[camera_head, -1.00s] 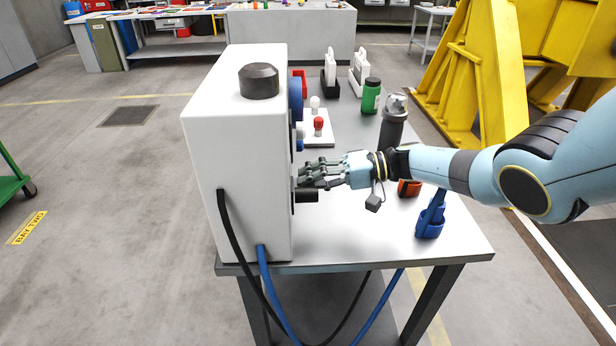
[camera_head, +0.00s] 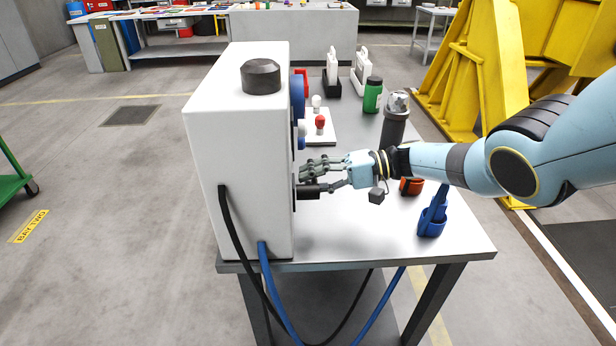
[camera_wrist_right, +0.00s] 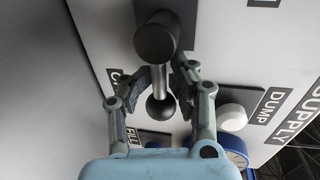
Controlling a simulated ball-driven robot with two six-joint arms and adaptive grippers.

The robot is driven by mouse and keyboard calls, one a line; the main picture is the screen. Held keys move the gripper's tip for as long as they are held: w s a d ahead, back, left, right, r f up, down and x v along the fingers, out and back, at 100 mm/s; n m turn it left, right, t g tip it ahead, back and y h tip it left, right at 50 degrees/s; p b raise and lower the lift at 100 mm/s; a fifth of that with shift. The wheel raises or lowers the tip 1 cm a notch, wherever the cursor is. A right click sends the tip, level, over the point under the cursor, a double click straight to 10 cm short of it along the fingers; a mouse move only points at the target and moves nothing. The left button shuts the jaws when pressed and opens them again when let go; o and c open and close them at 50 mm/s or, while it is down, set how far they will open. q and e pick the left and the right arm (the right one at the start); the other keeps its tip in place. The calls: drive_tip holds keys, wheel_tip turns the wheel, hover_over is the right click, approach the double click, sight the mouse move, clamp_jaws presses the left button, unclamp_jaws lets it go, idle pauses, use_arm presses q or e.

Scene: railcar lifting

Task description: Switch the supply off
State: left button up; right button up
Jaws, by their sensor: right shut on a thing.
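The white supply cabinet (camera_head: 235,150) stands on the left of the table in the head view; a SUPPLY label (camera_wrist_right: 300,118) shows on its face in the right wrist view. A lever (camera_wrist_right: 158,82) with a metal rod, a black ball end and a thick black cylinder sticks out of that face. The black cylinder (camera_head: 308,191) also shows in the head view. My right gripper (camera_head: 305,178) is at the cabinet's right face. In the right wrist view its fingers (camera_wrist_right: 158,78) are on both sides of the rod, shut on the lever. My left gripper is not in view.
A white DUMP button (camera_wrist_right: 232,117) and a blue round part (camera_wrist_right: 235,150) are beside the lever. A red-topped piece (camera_head: 320,122), a green bottle (camera_head: 372,95), a grey bottle (camera_head: 394,120) and a blue holder (camera_head: 432,222) stand on the table (camera_head: 350,235).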

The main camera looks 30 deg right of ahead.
drive_tip(key=o, duration=0.4)
drive_tip(key=shift+s+d+f, duration=0.25)
drive_tip(key=shift+s+d, duration=0.05)
drive_tip(key=shift+d, duration=0.2)
drive_tip(key=shift+w, duration=0.1)
drive_tip(key=shift+w+a+r, duration=0.15)
drive_tip(key=shift+w+a, duration=0.05)
drive_tip(key=v, duration=1.2)
drive_tip(key=shift+s, duration=0.1)
